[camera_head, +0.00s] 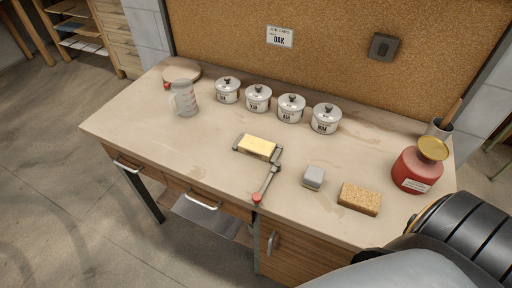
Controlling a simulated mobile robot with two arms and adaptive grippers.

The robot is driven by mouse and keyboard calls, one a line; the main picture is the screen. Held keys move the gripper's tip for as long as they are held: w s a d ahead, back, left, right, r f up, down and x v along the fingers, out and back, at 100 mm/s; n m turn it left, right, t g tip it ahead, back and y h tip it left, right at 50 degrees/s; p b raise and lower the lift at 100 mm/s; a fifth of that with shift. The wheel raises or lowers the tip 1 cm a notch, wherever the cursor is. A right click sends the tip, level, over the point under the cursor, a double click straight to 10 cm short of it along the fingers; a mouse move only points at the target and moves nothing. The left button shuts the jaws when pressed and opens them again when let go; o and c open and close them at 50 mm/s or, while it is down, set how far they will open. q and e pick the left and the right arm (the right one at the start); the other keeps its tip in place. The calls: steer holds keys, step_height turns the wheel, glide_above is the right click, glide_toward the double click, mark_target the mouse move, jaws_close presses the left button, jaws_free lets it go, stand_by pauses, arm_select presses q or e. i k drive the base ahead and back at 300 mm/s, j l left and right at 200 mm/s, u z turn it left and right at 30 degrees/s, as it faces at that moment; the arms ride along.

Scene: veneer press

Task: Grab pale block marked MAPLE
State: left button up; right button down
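A pale yellow block (257,146) sits in a small dark metal press (238,149) near the middle of the worktable. The press handle (265,185) reaches toward the front edge and ends in a red knob. No MAPLE marking can be read on any block. A grey block (313,177) and a speckled tan-brown block (360,199) stand to the right of the press. Neither gripper is in view. Part of my own arm fills the lower right corner.
Several lidded white pots (258,98) line the table's back. A clear jug (184,98) stands left, a red container with a yellow top (417,169) right. The table's left front (140,125) is clear.

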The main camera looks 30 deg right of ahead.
mark_target(261, 148)
steer(key=z, duration=0.9)
steer(key=i+j+z, duration=0.15)
steer(key=j+z, duration=0.3)
steer(key=j, duration=0.25)
steer(key=j+z, duration=0.4)
steer(key=j, duration=0.3)
steer(key=j+z, duration=0.45)
steer(key=j, duration=0.3)
